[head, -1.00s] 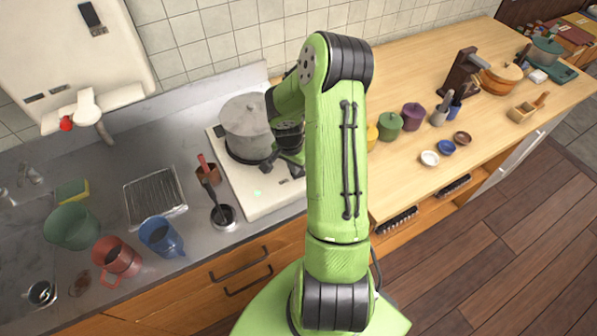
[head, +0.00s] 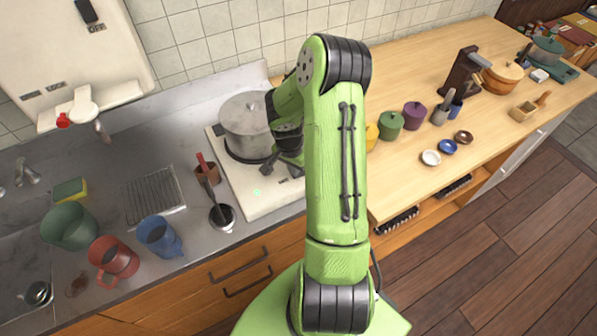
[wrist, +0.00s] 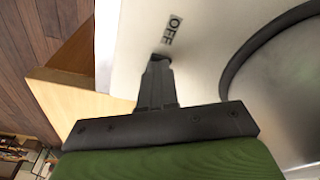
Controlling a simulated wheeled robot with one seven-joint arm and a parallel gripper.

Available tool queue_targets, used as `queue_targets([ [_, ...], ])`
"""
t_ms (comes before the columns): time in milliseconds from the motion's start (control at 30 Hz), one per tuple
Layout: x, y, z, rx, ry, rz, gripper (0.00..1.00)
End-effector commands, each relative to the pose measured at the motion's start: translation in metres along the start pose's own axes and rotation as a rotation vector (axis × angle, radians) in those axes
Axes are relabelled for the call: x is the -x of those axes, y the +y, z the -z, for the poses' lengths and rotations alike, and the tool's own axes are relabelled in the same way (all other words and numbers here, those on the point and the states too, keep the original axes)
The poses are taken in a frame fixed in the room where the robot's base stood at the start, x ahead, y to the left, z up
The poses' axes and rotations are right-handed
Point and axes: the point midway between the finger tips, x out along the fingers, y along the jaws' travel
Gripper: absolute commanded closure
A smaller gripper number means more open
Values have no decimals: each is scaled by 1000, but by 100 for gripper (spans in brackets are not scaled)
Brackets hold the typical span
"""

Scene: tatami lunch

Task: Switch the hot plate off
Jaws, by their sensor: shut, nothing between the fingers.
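The hot plate (head: 249,203) is a white slab on the counter with a large lidded grey pot (head: 246,126) on its ring. A small pale green light (head: 257,192) shows on its front part. In the wrist view an "OFF" label (wrist: 173,30) is printed on the white top (wrist: 215,30). My gripper (wrist: 158,62) is shut and empty, its fingertips close beside the label. I cannot tell whether the tips touch the surface, and they hide whatever lies under them. In the head view my gripper (head: 268,178) reaches down over the hot plate's front right, partly behind my arm.
Several lidded pots, including a green one (head: 390,125), stand on the wooden counter to the right.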

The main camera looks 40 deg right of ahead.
Motion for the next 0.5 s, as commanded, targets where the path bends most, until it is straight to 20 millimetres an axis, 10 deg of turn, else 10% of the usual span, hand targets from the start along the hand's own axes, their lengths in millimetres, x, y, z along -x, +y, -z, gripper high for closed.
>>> queue_targets([
  [500, 16, 0, 3, -1, 2, 0, 100],
])
